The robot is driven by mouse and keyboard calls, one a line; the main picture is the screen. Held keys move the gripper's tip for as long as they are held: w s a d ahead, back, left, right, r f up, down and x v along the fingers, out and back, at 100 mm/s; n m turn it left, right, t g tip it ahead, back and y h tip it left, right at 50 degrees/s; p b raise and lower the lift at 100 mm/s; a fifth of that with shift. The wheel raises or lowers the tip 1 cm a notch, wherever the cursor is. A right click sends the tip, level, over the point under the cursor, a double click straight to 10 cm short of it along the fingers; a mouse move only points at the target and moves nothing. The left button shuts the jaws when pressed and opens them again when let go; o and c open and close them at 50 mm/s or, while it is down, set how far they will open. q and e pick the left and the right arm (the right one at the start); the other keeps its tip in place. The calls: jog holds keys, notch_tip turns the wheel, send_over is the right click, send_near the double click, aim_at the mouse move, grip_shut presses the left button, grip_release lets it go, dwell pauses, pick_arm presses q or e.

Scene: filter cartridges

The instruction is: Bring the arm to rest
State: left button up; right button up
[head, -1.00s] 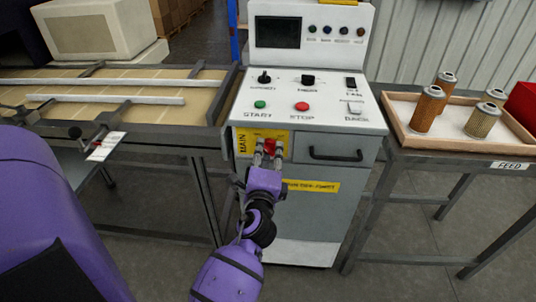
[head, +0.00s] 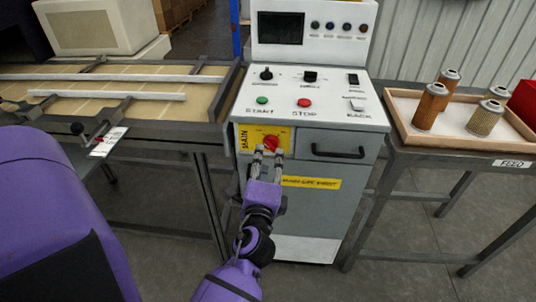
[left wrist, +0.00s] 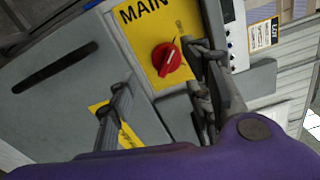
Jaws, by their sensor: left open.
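My left gripper (head: 268,153) is open and empty in front of the grey control cabinet (head: 310,225), just below the red MAIN knob (head: 271,142). In the left wrist view the red knob (left wrist: 167,60) sits on its yellow plate (left wrist: 160,30), apart from the fingers. The gripper's two fingers (left wrist: 160,105) stand wide apart there, with nothing between them. My right gripper is not in view.
A conveyor (head: 115,105) with guide rails stands left of the cabinet. A feed table at the right bears a wooden tray (head: 465,147) with several filter cartridges (head: 430,106). A drawer handle (head: 338,152) juts from the cabinet. The floor in front is clear.

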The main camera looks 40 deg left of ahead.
pick_arm(q)
jog(key=shift+v, duration=1.25)
